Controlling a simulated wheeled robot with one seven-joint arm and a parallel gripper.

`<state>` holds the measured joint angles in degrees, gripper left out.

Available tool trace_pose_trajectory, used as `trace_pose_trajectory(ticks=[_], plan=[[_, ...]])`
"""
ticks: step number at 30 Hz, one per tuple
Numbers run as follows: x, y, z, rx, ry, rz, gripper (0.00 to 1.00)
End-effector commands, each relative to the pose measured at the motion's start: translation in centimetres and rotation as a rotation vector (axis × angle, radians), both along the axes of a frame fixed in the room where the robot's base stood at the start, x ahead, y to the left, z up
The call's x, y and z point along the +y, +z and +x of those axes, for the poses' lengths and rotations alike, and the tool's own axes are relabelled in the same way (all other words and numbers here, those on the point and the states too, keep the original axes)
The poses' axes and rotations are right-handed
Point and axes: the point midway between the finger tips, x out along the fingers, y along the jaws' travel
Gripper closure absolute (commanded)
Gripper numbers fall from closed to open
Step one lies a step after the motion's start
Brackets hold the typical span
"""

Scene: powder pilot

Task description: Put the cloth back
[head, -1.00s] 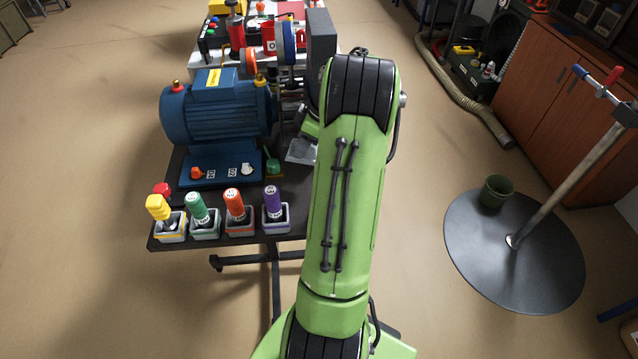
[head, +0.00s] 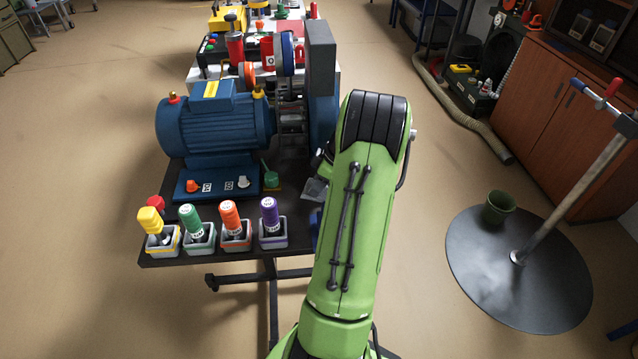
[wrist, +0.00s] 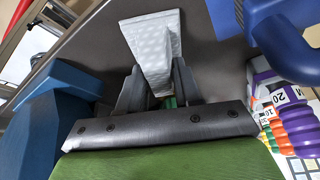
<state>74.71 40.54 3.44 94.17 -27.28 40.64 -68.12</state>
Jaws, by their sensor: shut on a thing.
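A pale grey, dimpled cloth (wrist: 152,42) is between the two dark fingers of my gripper (wrist: 156,80) in the wrist view. The gripper is shut on it, and its wide end spreads out beyond the fingertips against a dark surface. In the head view a grey piece of the cloth (head: 315,189) shows at the right side of the dark bench (head: 190,254), just left of my green arm. My arm hides most of the gripper there. I cannot tell whether the cloth touches the bench.
A blue motor (head: 212,125) stands on the bench left of the cloth. A green-handled item (head: 271,179) lies close by. Several coloured handles, including a purple one (head: 269,212), stand in holders along the front edge. A round black base (head: 500,285) with a green cup (head: 498,207) stands right.

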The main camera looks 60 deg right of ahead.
Motion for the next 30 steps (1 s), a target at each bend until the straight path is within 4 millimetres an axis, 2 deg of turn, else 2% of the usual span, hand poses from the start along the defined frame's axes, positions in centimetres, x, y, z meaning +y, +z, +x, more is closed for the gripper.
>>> trace_pose_trajectory(ticks=[1, 2, 6, 7, 14, 17, 20, 27, 30], plan=[[0.0, -0.3, 0.0, 0.000, 0.000, 0.000, 0.97], [0.0, -0.3, 0.0, 0.000, 0.000, 0.000, 0.65], [0.0, -0.2, 0.0, 0.000, 0.000, 0.000, 0.44], [0.0, -0.2, 0.0, 0.000, 0.000, 0.000, 0.41], [0.0, -0.2, 0.0, 0.000, 0.000, 0.000, 0.41], [0.0, 0.5, -0.1, 0.000, 0.000, -0.001, 0.41], [-0.3, 2.4, -0.8, -0.001, -0.002, -0.003, 0.41], [-1.0, 8.5, -3.3, 0.000, -0.002, -0.003, 0.41], [-1.1, 10.2, -4.0, 0.000, -0.002, -0.001, 0.41]])
